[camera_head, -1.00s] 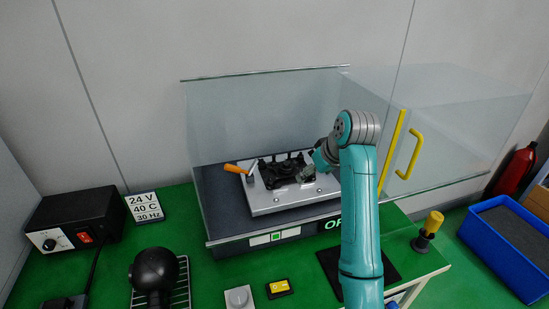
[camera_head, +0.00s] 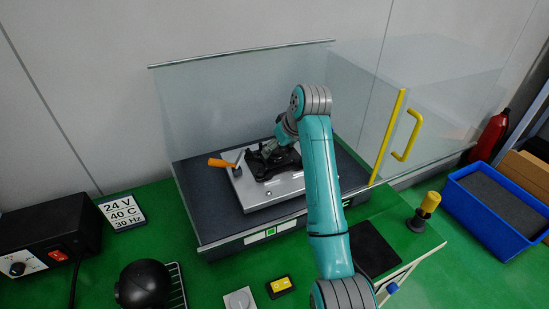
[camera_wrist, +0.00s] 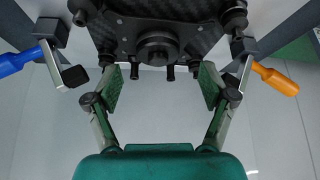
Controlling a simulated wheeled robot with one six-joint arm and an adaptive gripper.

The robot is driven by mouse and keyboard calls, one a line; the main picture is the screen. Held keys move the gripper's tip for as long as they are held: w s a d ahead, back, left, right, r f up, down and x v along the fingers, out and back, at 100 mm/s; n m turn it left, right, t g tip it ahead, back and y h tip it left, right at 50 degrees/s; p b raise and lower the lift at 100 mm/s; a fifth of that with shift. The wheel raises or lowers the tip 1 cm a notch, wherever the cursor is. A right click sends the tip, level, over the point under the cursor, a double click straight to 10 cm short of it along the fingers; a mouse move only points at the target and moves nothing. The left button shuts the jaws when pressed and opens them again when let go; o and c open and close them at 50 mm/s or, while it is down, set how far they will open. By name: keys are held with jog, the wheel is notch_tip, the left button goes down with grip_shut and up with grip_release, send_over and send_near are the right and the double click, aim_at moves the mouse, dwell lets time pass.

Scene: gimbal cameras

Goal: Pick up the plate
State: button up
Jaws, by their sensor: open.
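The plate looks like a black, carbon-patterned part (camera_head: 268,163) with round fittings. It lies on a silver fixture block (camera_head: 265,192) inside the clear-walled case. In the wrist view the black plate (camera_wrist: 205,35) fills the top middle, just beyond my fingertips. My gripper (camera_wrist: 160,87) is open and empty, its two green-padded fingers spread wide apart. In the head view my gripper (camera_head: 284,146) is over the far side of the plate, and my arm covers the right end of the fixture. Contact between fingers and plate cannot be told.
An orange clamp handle (camera_head: 221,163) is at the fixture's left; a blue one (camera_wrist: 18,61) shows in the wrist view. A black power box (camera_head: 48,238) and blue bin (camera_head: 497,205) flank the case.

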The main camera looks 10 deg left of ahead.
aim_at(276, 152)
jog(key=x, duration=0.5)
jog(key=shift+d+f, duration=0.1)
jog(key=shift+d, duration=0.1)
jog(key=c, duration=1.5)
jog(key=shift+o, duration=0.2)
jog(key=shift+r, duration=0.2)
